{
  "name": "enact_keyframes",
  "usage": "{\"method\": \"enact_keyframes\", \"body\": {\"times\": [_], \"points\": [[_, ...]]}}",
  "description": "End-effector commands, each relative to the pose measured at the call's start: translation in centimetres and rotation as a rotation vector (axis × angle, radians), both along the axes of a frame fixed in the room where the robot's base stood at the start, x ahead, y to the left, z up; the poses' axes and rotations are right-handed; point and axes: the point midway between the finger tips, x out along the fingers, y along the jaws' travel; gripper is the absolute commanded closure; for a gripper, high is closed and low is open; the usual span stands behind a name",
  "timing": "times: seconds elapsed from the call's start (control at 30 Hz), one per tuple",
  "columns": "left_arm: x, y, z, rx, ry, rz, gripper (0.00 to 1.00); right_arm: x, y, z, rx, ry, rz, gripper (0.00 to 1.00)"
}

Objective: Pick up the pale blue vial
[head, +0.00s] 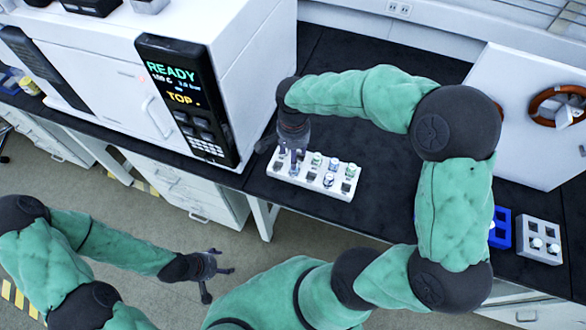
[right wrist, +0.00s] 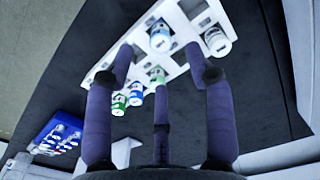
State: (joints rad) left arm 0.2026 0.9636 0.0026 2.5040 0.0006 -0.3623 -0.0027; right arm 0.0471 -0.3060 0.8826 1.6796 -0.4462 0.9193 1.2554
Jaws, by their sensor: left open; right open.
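A white rack (head: 335,188) on the black bench holds several small capped vials; it also shows in the right wrist view (right wrist: 180,66). My right gripper (head: 292,160) points down over the rack's left end, open. In the right wrist view, a vial with a blue band (right wrist: 160,38) shows between the fingertips, and another bluish vial (right wrist: 215,40) stands to its right. I cannot tell for certain which one is the pale blue vial. Green-marked and darker blue vials stand lower in that view. My left gripper (head: 212,270) is open and empty, away from the bench.
A large white instrument (head: 110,70) with a dark screen panel stands left of the rack. A blue rack (head: 501,228) and a grey rack (head: 538,238) stand at the right. A white panel with an orange ring (head: 558,104) is behind them. Bare black bench lies around the white rack.

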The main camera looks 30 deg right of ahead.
Motion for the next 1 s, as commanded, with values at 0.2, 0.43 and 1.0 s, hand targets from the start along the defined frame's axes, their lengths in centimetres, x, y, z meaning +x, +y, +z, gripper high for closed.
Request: {"method": "enact_keyframes", "body": {"times": [0.2, 0.43, 1.0], "points": [[0.0, 0.0, -1.0, 0.0, 0.0, 0.0, 0.28, 0.0, 0.0, -2.4, 0.0, 0.0, -0.001, 0.46], [0.0, 0.0, -2.2, 0.0, -0.001, 0.0, 0.28, 0.0, -0.4, -4.6, 0.0, 0.0, 0.0, 0.46], [0.1, 0.0, -3.4, 0.0, -0.001, 0.0, 0.28, 0.1, -0.5, -7.4, 0.001, -0.001, 0.0, 0.74]]}}
